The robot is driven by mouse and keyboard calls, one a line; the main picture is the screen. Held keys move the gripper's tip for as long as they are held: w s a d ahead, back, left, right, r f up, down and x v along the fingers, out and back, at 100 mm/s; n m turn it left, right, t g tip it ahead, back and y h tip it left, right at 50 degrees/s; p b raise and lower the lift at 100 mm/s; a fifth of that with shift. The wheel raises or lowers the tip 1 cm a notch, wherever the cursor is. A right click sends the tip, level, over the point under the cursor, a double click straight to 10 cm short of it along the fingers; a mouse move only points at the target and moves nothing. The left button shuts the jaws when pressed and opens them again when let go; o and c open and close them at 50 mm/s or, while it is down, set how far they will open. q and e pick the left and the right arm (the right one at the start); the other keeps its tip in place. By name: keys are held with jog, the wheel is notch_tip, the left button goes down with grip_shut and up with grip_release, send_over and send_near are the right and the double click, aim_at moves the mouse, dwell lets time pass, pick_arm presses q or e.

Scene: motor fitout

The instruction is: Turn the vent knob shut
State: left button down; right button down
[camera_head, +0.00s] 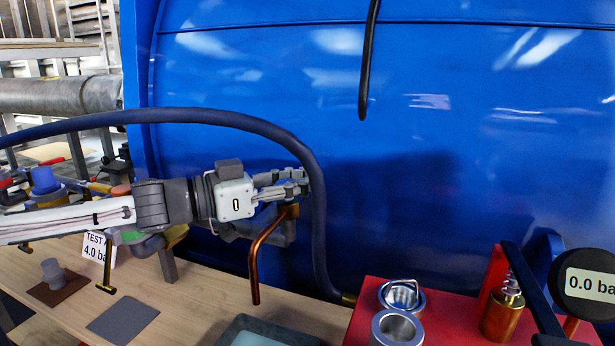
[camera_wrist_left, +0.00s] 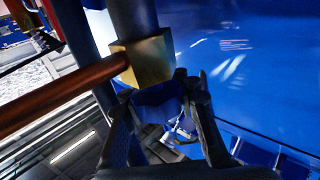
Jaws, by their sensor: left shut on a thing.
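My left gripper (camera_head: 288,186) reaches in from the left, in front of the blue tank wall. In the left wrist view its two fingers (camera_wrist_left: 158,118) are shut on a blue knob (camera_wrist_left: 158,104), which I take to be the vent knob. The knob sits against a brass block (camera_wrist_left: 148,62) with a copper pipe (camera_wrist_left: 60,98) coming out of it. The knob is mostly hidden there. My right gripper is not in view.
A thick dark hose (camera_head: 312,165) arches over my left arm and drops close beside the fingers. A red stand (camera_head: 365,325) at right holds metal cups, a brass fitting and a gauge (camera_head: 590,284) reading 0.0. A bench (camera_head: 190,305) with a grey tray (camera_head: 255,335) lies below.

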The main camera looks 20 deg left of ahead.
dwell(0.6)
pick_arm(q)
jog(key=c, duration=1.1)
grip_release()
jog(key=shift+c, duration=0.2)
notch_tip(320, 180, up, 10)
jog(key=shift+o, duration=0.2)
